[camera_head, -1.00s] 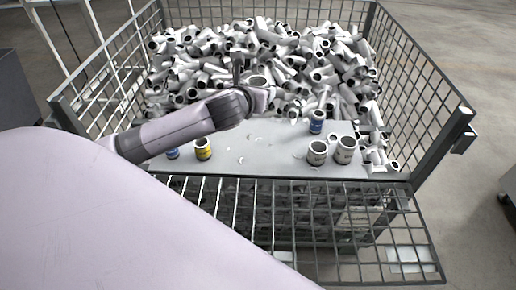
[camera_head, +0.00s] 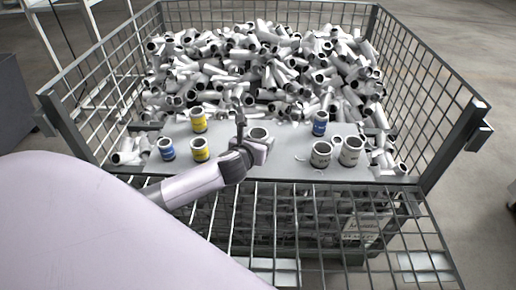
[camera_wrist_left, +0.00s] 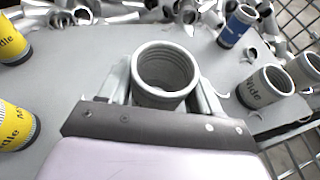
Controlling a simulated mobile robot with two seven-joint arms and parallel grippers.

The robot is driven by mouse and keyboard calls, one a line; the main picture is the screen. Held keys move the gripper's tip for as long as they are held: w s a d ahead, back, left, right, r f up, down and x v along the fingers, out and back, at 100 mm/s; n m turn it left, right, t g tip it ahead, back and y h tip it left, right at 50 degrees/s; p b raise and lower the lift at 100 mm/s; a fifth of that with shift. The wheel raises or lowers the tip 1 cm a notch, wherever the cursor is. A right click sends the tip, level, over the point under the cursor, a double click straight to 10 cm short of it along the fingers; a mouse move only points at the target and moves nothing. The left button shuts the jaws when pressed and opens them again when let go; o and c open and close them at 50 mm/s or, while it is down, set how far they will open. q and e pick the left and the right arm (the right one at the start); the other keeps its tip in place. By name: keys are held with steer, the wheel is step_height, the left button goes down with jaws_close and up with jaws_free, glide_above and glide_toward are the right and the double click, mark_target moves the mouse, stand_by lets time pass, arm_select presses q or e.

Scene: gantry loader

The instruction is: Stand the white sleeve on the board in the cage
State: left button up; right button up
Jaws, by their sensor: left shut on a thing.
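My left gripper (camera_head: 254,142) is shut on a white sleeve (camera_head: 259,134), over the middle of the grey board (camera_head: 285,165) in the cage. In the left wrist view the white sleeve (camera_wrist_left: 163,72) is upright between the two fingers, its ringed open mouth facing up. Its lower end is hidden by the gripper, so I cannot tell whether it touches the board. Two other white sleeves stand at the board's right, one (camera_head: 321,154) beside the other (camera_head: 351,151). My right gripper is not in view.
Two yellow-banded sleeves (camera_head: 198,121) (camera_head: 200,149) and a blue-banded one (camera_head: 166,148) stand at the board's left. Another blue-banded sleeve (camera_head: 320,123) stands at the back right. Piled pipe fittings (camera_head: 265,65) fill the cage behind. Wire mesh walls (camera_head: 430,110) surround it.

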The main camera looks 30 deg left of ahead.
arm_select(q)
steer(key=shift+f, duration=0.9)
steer(key=shift+r, duration=0.1)
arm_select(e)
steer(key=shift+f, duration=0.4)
arm_select(q)
steer(key=o, duration=1.4)
steer(key=shift+f, duration=0.2)
